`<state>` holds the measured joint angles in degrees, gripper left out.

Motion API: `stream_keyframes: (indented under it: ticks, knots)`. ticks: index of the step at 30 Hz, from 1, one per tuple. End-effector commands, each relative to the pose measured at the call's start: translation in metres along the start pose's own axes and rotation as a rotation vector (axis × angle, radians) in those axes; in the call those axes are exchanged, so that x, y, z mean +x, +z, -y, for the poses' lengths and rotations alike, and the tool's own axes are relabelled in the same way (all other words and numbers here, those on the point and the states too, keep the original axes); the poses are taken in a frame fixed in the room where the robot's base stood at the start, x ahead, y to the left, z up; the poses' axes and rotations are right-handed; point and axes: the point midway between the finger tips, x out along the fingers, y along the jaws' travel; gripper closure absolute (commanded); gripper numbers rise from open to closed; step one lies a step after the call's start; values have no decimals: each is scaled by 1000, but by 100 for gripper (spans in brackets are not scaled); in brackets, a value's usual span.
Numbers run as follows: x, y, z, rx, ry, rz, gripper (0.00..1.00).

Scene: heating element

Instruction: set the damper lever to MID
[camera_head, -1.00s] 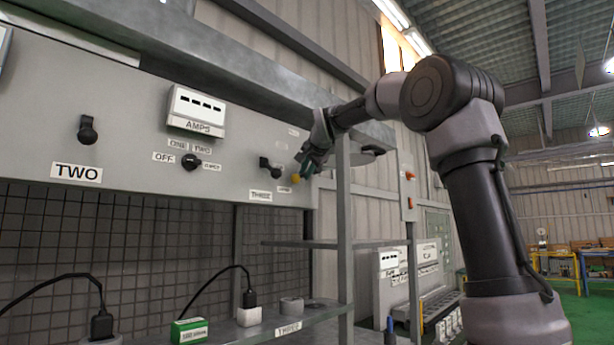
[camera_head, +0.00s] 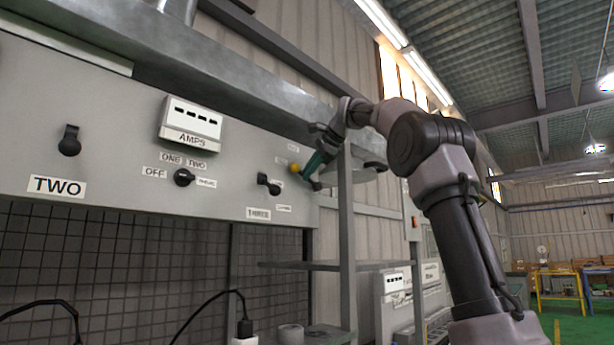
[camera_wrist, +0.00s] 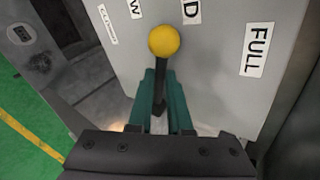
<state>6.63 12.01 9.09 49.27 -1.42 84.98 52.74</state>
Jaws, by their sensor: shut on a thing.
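The damper lever has a yellow ball knob (camera_head: 294,167) at the right end of the grey panel. In the wrist view the knob (camera_wrist: 164,40) tops a dark shaft (camera_wrist: 160,88), which runs between the two green fingers of my gripper (camera_wrist: 163,76). The fingers are shut on the shaft, just below the ball. The knob sits below the gap between a cut-off label ending in W (camera_wrist: 133,8) and one ending in D (camera_wrist: 191,11). The FULL label (camera_wrist: 257,50) is to the right. In the head view my gripper (camera_head: 307,170) meets the lever from the right.
The panel also carries a rotary switch (camera_head: 184,177), the dark THREE knob (camera_head: 268,184), the TWO knob (camera_head: 70,141) and the AMPS meter (camera_head: 191,122). A grey post (camera_head: 346,235) stands close below my gripper. A metal shelf edge (camera_head: 250,85) overhangs the panel.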

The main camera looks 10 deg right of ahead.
Motion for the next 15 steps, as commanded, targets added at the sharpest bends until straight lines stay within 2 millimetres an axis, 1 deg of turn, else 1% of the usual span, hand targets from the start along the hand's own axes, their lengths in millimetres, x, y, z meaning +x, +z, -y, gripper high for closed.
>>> stream_keyframes:
  ticks: [5, 15]
  knots:
    - [-3, -2, 4, 35, 6, 23, 100]
    - [-3, -3, 5, 50, 11, 32, 100]
